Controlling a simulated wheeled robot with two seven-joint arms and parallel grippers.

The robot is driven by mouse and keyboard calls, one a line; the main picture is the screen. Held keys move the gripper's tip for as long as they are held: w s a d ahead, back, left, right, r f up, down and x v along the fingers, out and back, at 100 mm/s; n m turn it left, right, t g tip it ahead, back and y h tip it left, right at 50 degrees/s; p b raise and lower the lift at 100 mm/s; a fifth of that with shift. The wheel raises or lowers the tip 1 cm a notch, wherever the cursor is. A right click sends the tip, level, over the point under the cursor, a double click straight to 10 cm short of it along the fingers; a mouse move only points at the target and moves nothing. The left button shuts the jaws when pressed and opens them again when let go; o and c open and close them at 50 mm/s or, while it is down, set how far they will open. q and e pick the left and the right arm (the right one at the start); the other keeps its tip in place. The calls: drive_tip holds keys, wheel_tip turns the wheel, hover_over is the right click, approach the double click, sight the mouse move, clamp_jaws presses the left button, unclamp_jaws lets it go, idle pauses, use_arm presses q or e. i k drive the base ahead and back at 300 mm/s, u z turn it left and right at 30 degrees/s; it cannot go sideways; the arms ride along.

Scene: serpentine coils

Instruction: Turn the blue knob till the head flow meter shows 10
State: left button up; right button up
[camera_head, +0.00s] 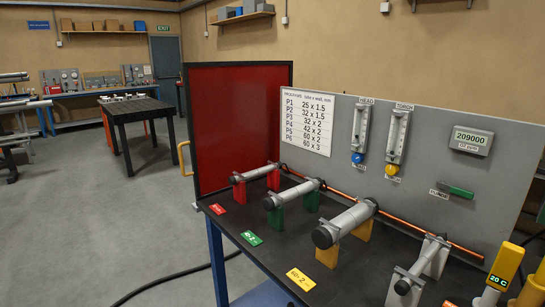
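The blue knob (357,158) sits at the foot of the head flow meter (361,126), a clear upright tube under a HEAD label on the grey panel (325,180). The meter's scale and float are too small to read. To its right is a similar meter (397,136) labelled TORCH, with a yellow knob (392,169) below it. Neither of my grippers shows in this view, and nothing touches the blue knob.
A green purge lever (455,190) and a display (471,141) reading 209000 are on the panel. A red screen (240,125) stands left. Grey floor is open at left.

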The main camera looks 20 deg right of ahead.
sight(357, 158)
drive_tip(key=u, duration=1.3)
drive_tip(key=i, duration=1.65)
drive_tip(key=z, duration=3.4)
